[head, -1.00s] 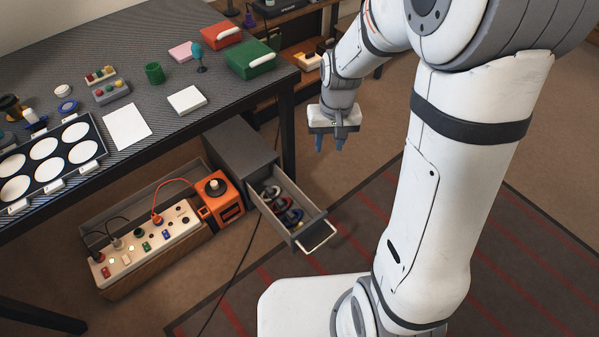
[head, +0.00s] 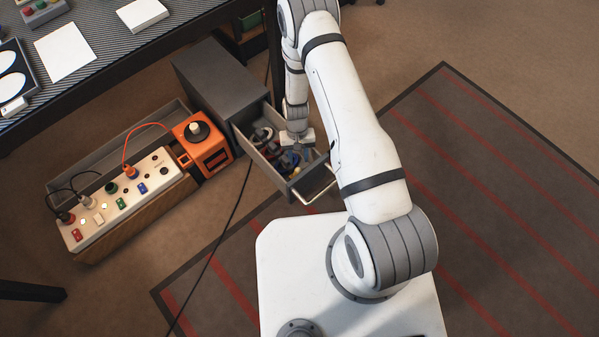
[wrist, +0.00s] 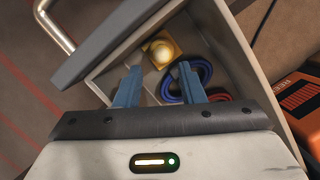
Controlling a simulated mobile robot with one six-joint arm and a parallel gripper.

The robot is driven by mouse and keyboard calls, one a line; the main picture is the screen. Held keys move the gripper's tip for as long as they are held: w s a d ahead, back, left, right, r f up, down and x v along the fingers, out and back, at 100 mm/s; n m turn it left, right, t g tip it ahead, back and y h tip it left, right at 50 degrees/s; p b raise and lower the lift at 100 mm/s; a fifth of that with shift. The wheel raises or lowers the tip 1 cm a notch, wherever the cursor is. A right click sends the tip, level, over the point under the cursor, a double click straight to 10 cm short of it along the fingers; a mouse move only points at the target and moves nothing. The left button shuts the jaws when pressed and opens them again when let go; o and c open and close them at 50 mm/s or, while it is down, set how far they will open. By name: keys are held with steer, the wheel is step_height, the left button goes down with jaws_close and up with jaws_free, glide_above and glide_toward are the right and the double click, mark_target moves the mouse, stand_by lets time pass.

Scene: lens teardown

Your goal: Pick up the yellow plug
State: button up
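The yellow plug (wrist: 161,48), a yellow square piece with a pale round top, lies inside the open drawer (head: 263,171) in the wrist view. My gripper (wrist: 159,67) is over the drawer with its two blue fingers apart and nothing between them. The plug shows just beyond the fingertips, roughly centred between them. In the head view my gripper (head: 297,152) reaches down at the drawer, and I cannot make out the plug clearly there.
Coiled blue and red cables (wrist: 193,82) lie in the drawer beside the right finger. The drawer walls enclose the space closely, and the drawer handle (head: 318,187) sticks out in front. An orange box (head: 203,147) and a white socket panel (head: 128,198) stand to the left.

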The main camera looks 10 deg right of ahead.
mark_target(298, 169)
steer(key=b+x, duration=0.1)
steer(key=x, duration=0.3)
steer(key=b+x, duration=0.2)
steer(key=x, duration=0.1)
steer(key=shift+w+a+f, duration=0.1)
steer(key=shift+f, duration=0.35)
steer(key=shift+r, duration=0.1)
steer(key=shift+c, duration=0.5)
jaws_close()
